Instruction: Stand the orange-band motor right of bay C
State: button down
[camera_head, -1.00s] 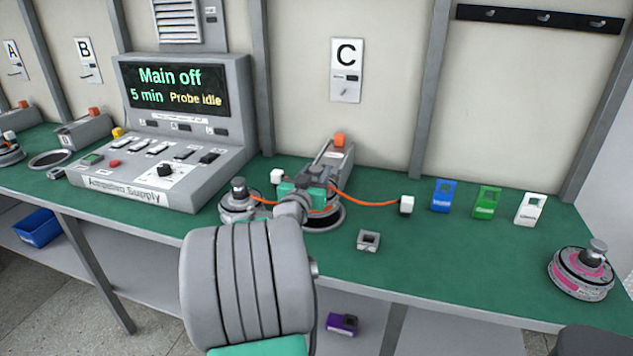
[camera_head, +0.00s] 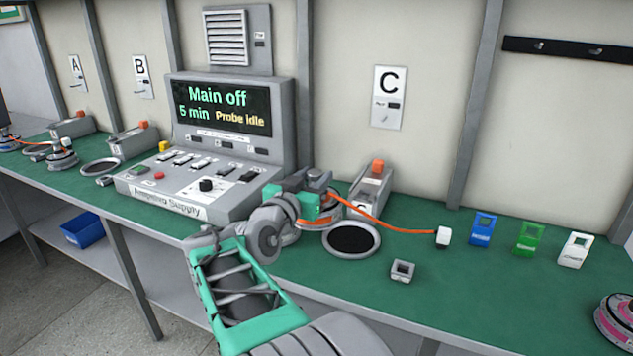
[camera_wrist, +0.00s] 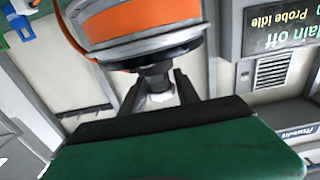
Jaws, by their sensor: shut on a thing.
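My gripper (camera_head: 312,196) is shut on the orange-band motor (camera_head: 320,222), mostly hidden by the gripper and arm in the head view. In the wrist view the motor's orange band (camera_wrist: 140,20) fills the top, and my fingers (camera_wrist: 160,98) grip its dark shaft. An orange cable runs from it to a white plug (camera_head: 443,237) on the bench. Bay C (camera_head: 371,190) has a ring pad (camera_head: 352,239) in front with its dark middle bare. The motor is beside the pad's upper left; its height above the bench is unclear.
A small grey block (camera_head: 402,271) lies right of the pad. Blue (camera_head: 482,229), green (camera_head: 529,237) and white (camera_head: 574,250) tags stand farther right. A pink-band motor (camera_head: 616,322) is at the right edge.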

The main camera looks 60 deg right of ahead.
jog(key=shift+d+r, duration=0.2)
jog(key=shift+r, duration=0.4)
jog(key=shift+s+d, duration=0.15)
jog(key=shift+s, duration=0.4)
jog(key=s+d+b, duration=0.2)
jog(key=s+d, duration=0.1)
jog(key=s, duration=1)
jog(key=s+d+b, duration=0.2)
jog(key=s+d, duration=0.2)
jog(key=s, duration=1)
jog(key=s+d+b, duration=0.2)
jog(key=s+d, duration=0.1)
jog(key=s, duration=1)
jog(key=shift+s+d, duration=0.15)
jog(key=shift+d, duration=0.2)
jog(key=shift+f, duration=0.1)
notch_tip(320, 180, down, 11)
jog(key=b, duration=1.1)
